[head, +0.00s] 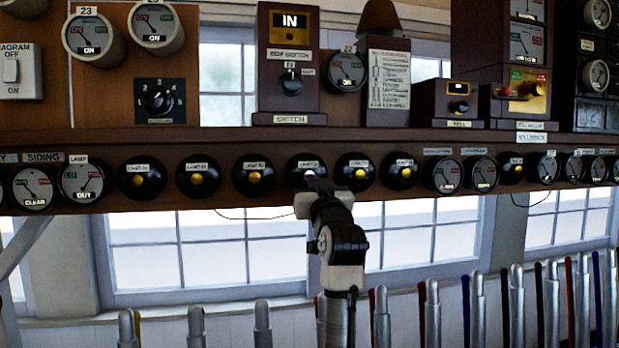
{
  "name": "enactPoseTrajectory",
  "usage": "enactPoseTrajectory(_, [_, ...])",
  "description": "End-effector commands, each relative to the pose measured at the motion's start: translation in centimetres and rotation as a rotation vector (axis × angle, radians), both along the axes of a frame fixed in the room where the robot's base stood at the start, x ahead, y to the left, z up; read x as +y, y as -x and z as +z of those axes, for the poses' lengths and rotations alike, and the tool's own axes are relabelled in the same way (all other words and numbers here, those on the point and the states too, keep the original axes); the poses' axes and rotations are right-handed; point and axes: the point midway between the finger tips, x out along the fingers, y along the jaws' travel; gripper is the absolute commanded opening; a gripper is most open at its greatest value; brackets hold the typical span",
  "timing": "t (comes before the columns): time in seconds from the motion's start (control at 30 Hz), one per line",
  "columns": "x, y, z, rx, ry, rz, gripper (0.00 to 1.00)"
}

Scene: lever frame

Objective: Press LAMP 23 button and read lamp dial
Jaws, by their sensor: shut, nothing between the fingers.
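A row of round black push buttons with small labels runs along the shelf front; the label print is too small to read surely. My gripper (312,182) is shut and raised in front of the black button (308,163) near the middle of the row. Its fingertips overlap the lower part of that button, whose centre looks pale where the others are yellow; I cannot tell whether they touch. A dial labelled LAMP (81,182) at the left reads OUT. Two dials at top left, the left one (93,35) marked 23, read ON.
More yellow-centred buttons stand on both sides, one at the left (254,176) and one at the right (358,172). Instruments stand on the shelf (230,139) above. Several upright levers (262,325) line the bottom, below the windows (180,255).

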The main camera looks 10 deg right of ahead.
Motion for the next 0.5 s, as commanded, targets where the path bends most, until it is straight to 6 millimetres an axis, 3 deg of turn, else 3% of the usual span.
enactPoseTrajectory(0.5, [0.0, -1.2, 0.0, 0.001, -0.001, 0.001, 0.0])
